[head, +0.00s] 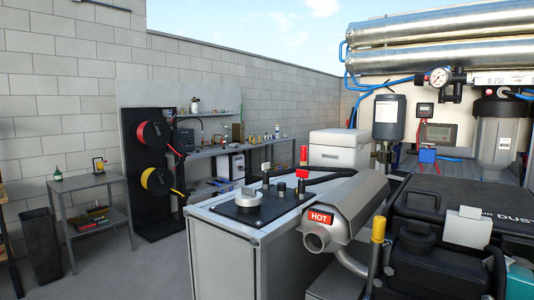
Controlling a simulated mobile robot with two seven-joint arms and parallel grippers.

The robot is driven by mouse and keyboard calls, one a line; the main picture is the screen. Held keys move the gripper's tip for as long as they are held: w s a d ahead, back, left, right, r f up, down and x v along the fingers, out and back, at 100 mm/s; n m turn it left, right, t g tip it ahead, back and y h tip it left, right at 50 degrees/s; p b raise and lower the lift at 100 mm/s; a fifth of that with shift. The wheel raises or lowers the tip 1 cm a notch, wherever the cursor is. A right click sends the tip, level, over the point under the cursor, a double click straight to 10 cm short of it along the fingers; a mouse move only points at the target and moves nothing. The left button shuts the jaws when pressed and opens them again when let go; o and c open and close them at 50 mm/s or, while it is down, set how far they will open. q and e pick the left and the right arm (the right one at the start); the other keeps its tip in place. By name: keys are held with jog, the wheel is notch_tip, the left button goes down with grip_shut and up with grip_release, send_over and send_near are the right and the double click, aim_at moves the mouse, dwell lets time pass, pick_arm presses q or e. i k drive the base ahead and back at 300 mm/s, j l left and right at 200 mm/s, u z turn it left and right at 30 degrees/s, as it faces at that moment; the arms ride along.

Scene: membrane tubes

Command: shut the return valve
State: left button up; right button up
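No part that I can surely name the return valve shows. Small fittings stand on the grey cabinet's black top plate (250,208): a grey round knob (248,198), a red-topped fitting (303,156) and a red handle-like piece (301,174). Long silver membrane tubes (440,56) lie at the upper right. Blue lines (372,88) and a pressure gauge (440,77) sit below them. A small blue part (427,156) is beside the meter panel; its kind is too small to tell. Neither of my grippers is in view.
A grey exhaust (350,205) marked HOT juts out in front, beside a black case (465,200) and a yellow-capped post (378,229). A white box (338,150) stands behind. A side table (88,182) and hose reels (153,135) are at the left. Open floor lies between.

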aim_at(265, 166)
jog(key=i+j+z, duration=0.25)
jog(key=i+j, duration=0.25)
jog(key=j, duration=0.15)
jog(key=i+j+z, duration=0.15)
jog(key=j, duration=0.25)
jog(key=i+j+z, duration=0.15)
jog(key=i+j, duration=0.2)
jog(key=i+j+z, duration=0.1)
jog(key=j, duration=0.35)
jog(key=i, duration=0.05)
